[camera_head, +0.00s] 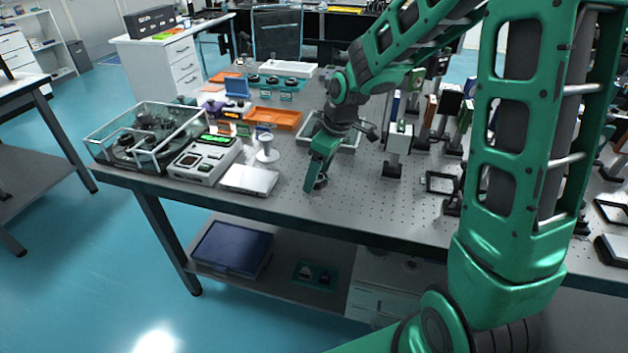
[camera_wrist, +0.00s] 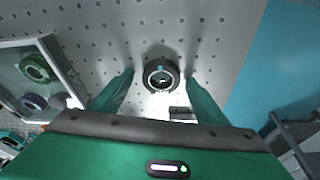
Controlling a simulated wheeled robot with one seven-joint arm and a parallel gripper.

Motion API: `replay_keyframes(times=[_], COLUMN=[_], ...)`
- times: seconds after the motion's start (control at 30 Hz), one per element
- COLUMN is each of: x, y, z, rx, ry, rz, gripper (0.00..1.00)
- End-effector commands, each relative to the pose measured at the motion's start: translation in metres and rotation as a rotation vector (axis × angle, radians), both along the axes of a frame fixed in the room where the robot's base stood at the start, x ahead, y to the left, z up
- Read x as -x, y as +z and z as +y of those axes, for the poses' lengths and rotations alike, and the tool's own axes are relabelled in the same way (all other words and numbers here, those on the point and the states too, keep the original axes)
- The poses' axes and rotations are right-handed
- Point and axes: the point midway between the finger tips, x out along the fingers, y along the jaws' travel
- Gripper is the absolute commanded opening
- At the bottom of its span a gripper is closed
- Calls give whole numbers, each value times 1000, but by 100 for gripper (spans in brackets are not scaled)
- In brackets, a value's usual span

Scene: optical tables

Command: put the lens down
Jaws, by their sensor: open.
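The lens, in a dark round mount (camera_wrist: 161,76), stands on the perforated table top in the wrist view. It sits between the two green fingers of my gripper (camera_wrist: 160,88), with a visible gap on each side. My gripper is open. In the head view my gripper (camera_head: 314,184) points down close to the table near its front edge. The lens (camera_head: 321,182) shows there only as a small dark shape, partly hidden by the fingers.
A tray (camera_head: 350,149) lies behind my gripper. A white flat box (camera_head: 249,190) and an orange tray (camera_head: 273,127) are to the left. Posts with optics (camera_head: 392,168) stand close on the right. The table's front edge is near.

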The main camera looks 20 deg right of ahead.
Motion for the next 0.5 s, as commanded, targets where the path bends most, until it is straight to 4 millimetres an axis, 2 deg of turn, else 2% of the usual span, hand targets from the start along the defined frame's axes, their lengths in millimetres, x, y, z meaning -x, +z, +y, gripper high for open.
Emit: replay_keyframes(times=[0.07, 0.2, 0.27, 0.33, 0.37, 0.5], x=[0, 0, 0, 0, 0, 0], y=[0, 0, 0, 0, 0, 1], z=[0, 0, 0, 0, 0, 0], rx=[0, 0, 0, 0, 0, 0], ry=[0, 0, 0, 0, 0, 0], rz=[0, 0, 0, 0, 0, 0], gripper=[68, 34, 22, 22, 19, 19])
